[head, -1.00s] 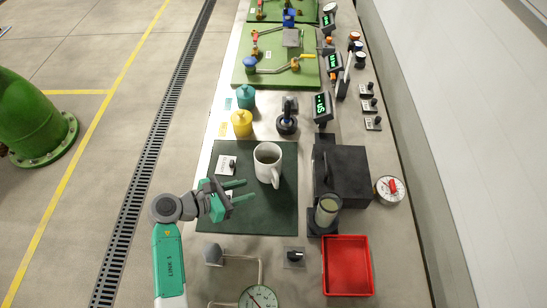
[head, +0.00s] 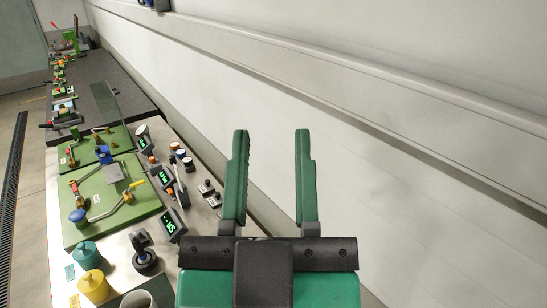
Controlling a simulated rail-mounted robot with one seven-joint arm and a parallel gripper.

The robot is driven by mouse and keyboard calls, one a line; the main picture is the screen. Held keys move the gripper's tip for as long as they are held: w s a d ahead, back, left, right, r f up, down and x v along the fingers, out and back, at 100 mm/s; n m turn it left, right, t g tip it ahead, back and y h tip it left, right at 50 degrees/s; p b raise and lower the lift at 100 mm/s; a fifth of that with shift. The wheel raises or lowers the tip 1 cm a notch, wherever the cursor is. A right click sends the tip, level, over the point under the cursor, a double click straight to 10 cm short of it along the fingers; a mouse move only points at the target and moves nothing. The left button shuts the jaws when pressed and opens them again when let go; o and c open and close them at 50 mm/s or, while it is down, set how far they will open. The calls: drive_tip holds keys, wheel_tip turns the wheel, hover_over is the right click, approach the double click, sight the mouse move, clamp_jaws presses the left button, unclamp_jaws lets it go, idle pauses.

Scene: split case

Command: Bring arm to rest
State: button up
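Behind the fingers is the pale wall. The black and green gripper body fills the bottom middle and hides part of the bench's right side. The rest of my arm is out of view.
A mug (head: 138,299) is cut off below. The wall (head: 420,200) fills the right.

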drive_tip(key=shift+s+d+r+m+t, duration=0.25)
drive_tip(key=shift+s+r+m+t, duration=0.05)
drive_tip(key=shift+s+r, duration=0.35)
